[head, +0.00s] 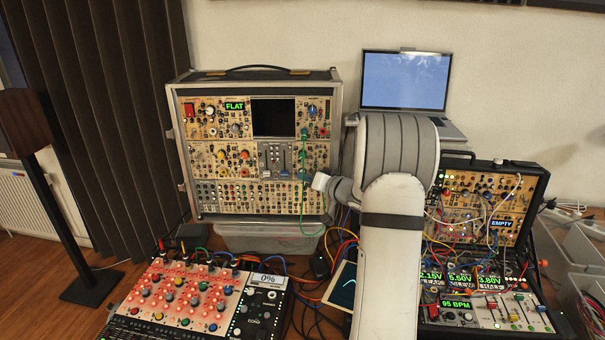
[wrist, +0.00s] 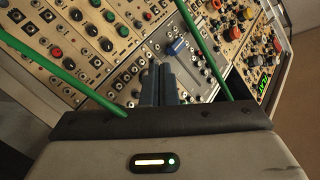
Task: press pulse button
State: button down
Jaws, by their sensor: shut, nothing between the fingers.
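No control that I can read as the pulse button stands out; the panel labels are too small to read. The tall synth case (head: 174,150) stands upright at the back, with rows of knobs, sockets and small buttons. My gripper (head: 309,177) reaches the right side of its lower middle panel. In the wrist view my gripper's two fingers (wrist: 159,68) are together and empty, pointing at a grey module (wrist: 195,65) with a blue slider cap. I cannot tell whether the tips touch the panel.
Green cables (wrist: 66,74) cross the panel on both sides of my fingers. A laptop (head: 405,80) stands behind my arm. A smaller case (head: 545,185) with patch cables stands at the right. A red-lit controller (head: 180,295) lies in front on the left.

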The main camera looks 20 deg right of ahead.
jog(key=shift+w, duration=0.1)
jog(key=shift+w+d+p, duration=0.1)
jog(key=shift+w+p, duration=0.2)
jog(key=shift+p, duration=0.05)
dwell(0.3)
jog(key=shift+s, duration=0.45)
jog(key=s+a, duration=0.3)
jog(key=s, duration=0.2)
jog(key=shift+s, duration=0.2)
dwell(0.4)
jog(key=shift+r, duration=0.1)
